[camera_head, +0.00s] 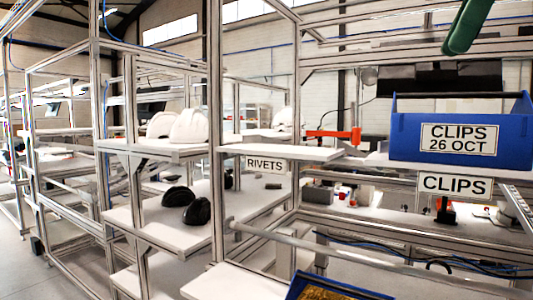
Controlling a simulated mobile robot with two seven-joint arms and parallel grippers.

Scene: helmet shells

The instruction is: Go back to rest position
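I cannot make out my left gripper anywhere in the head view. I cannot pick out the fingers of my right gripper, so its state does not show. White helmet shells (189,127) sit on the upper shelf at the left. Two black rounded pieces (197,212) lie on the shelf below. A blue box (462,138) labelled "CLIPS 26 OCT" stands on the right-hand shelf. I see nothing held by a gripper.
Metal frame posts (216,130) and a horizontal rail (300,243) stand close in front. A blue container (335,288) with yellowish contents shows at the bottom edge. An orange piece (335,135) and a hanging green object (466,28) are at the right. Floor shows at far left.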

